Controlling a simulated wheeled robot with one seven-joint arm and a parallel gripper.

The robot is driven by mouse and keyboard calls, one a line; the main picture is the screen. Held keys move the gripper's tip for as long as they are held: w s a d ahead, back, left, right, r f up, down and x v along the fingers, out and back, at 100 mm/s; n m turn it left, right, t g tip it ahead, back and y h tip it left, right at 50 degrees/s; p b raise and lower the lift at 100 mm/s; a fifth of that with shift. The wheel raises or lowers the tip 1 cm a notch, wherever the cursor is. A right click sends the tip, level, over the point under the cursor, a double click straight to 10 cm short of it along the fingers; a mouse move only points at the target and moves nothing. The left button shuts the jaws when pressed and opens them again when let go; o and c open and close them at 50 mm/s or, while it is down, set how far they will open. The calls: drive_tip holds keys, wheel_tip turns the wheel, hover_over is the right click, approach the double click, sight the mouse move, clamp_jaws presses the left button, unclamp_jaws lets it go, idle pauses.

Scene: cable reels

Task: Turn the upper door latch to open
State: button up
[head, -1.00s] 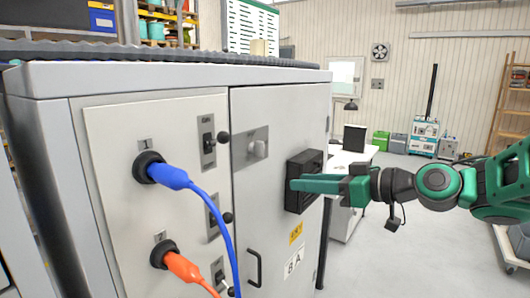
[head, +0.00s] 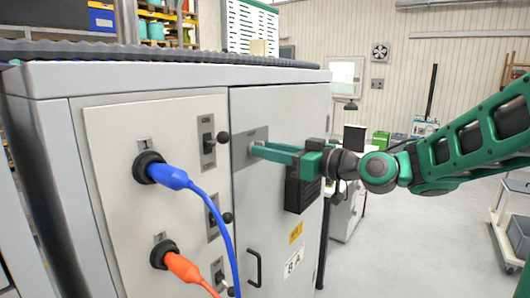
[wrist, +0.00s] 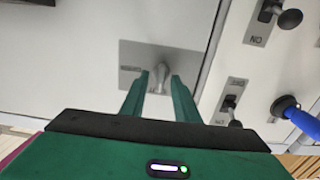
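The upper door latch is a small grey knob on a square metal plate (head: 239,159) near the top of the grey cabinet door (head: 262,205). In the wrist view the latch knob (wrist: 160,68) points toward me, with its plate (wrist: 130,52) behind it. My gripper (head: 256,149) has green fingers and reaches in from the right at the latch, hiding most of the knob in the head view. In the wrist view my gripper (wrist: 160,80) is open, with one finger on each side of the knob's near end. I cannot tell whether either finger touches it.
A black vented box (head: 298,190) sits on the door below my gripper. A black door handle (head: 254,268) is lower down. Left of the door, the panel has switches (head: 208,143), a blue cable (head: 213,196) and an orange cable (head: 183,268). The floor to the right is partly clear.

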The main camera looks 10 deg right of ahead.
drive_tip(key=shift+w+a, duration=0.35)
clamp_jaws()
drive_tip(key=shift+w+d+f+m, duration=0.1)
drive_tip(key=shift+d+m, duration=0.05)
drive_tip(key=shift+m, duration=2.9)
drive_tip(key=shift+w+d+f+m, duration=0.1)
drive_tip(key=shift+m, duration=2.9)
drive_tip(key=shift+d+f+m, duration=0.1)
drive_tip(key=shift+d+m, duration=0.05)
drive_tip(key=shift+m, duration=2.9)
